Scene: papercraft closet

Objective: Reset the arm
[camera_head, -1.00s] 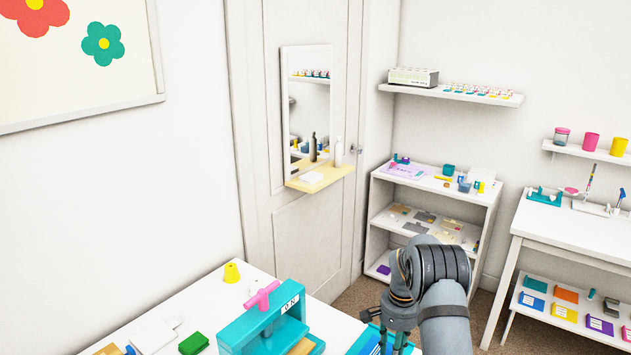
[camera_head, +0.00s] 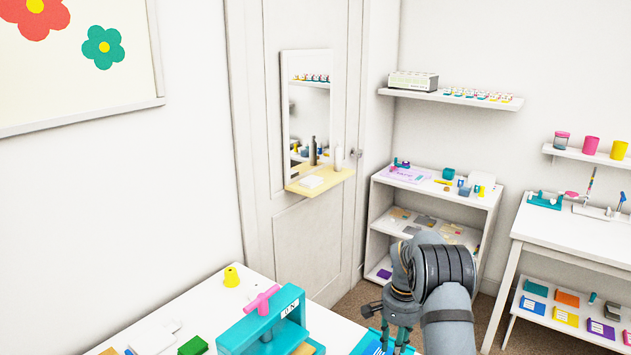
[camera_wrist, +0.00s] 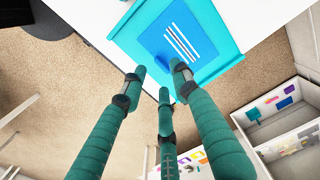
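My gripper (camera_head: 391,325) is at the lower middle of the head view, at the right end of the white table. In the wrist view its three green fingers (camera_wrist: 160,82) are spread apart with nothing between them. Beyond the fingertips lies a blue tray (camera_wrist: 127,40) with a darker blue panel and several pale stripes. The tray also shows partly in the head view (camera_head: 366,345), beside and below my gripper. The fingers look apart from the tray, though the exact gap is hard to tell.
A teal press (camera_head: 240,335) with a pink handle (camera_head: 262,300) stands on the table (camera_head: 205,300) left of my gripper. A yellow piece (camera_head: 231,277) sits behind it. A white shelf unit (camera_head: 440,205) and a white desk (camera_head: 570,240) stand at the right. Carpet shows between.

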